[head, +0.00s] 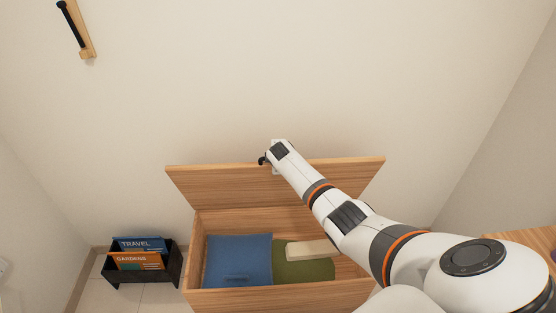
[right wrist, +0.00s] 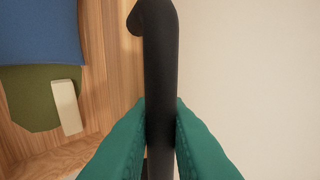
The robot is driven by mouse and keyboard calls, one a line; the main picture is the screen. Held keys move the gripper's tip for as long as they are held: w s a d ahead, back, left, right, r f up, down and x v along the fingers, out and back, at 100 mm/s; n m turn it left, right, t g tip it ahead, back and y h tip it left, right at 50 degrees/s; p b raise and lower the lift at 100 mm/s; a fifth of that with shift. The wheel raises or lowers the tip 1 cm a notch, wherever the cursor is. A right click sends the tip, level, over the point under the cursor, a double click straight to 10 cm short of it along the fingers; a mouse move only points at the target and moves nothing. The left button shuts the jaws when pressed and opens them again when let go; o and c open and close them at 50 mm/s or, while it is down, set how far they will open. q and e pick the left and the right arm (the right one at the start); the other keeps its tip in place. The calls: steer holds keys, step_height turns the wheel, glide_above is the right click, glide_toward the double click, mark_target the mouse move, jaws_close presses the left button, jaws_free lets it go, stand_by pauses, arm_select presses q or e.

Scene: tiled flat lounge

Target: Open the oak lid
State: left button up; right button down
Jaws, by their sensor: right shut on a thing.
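The oak lid (head: 220,186) of the wooden chest (head: 275,297) stands raised at the back, tilted up, and the chest is open below it. A black bar handle (right wrist: 161,60) is on the lid; in the head view it is mostly hidden behind my right wrist. My right gripper (right wrist: 161,125) has its green fingers shut on this handle, one on each side. In the head view my right arm reaches over the chest to the lid's upper edge. My left gripper is not in view.
Inside the chest lie a blue folded cloth or cushion (head: 238,258), a green one (head: 305,272) and a cream block (head: 312,250). A black magazine rack (head: 171,268) stands left of the chest. A wooden surface (head: 525,240) is at right. The wall is close behind the lid.

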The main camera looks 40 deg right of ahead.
steer(key=c, duration=1.6)
jaws_free()
steer(key=shift+o, duration=0.7)
steer(key=shift+a, duration=0.1)
steer(key=shift+s, duration=0.1)
steer(key=shift+r, duration=0.1)
steer(key=p+v, duration=0.1)
steer(key=v, duration=1.1)
steer(key=shift+r, duration=0.1)
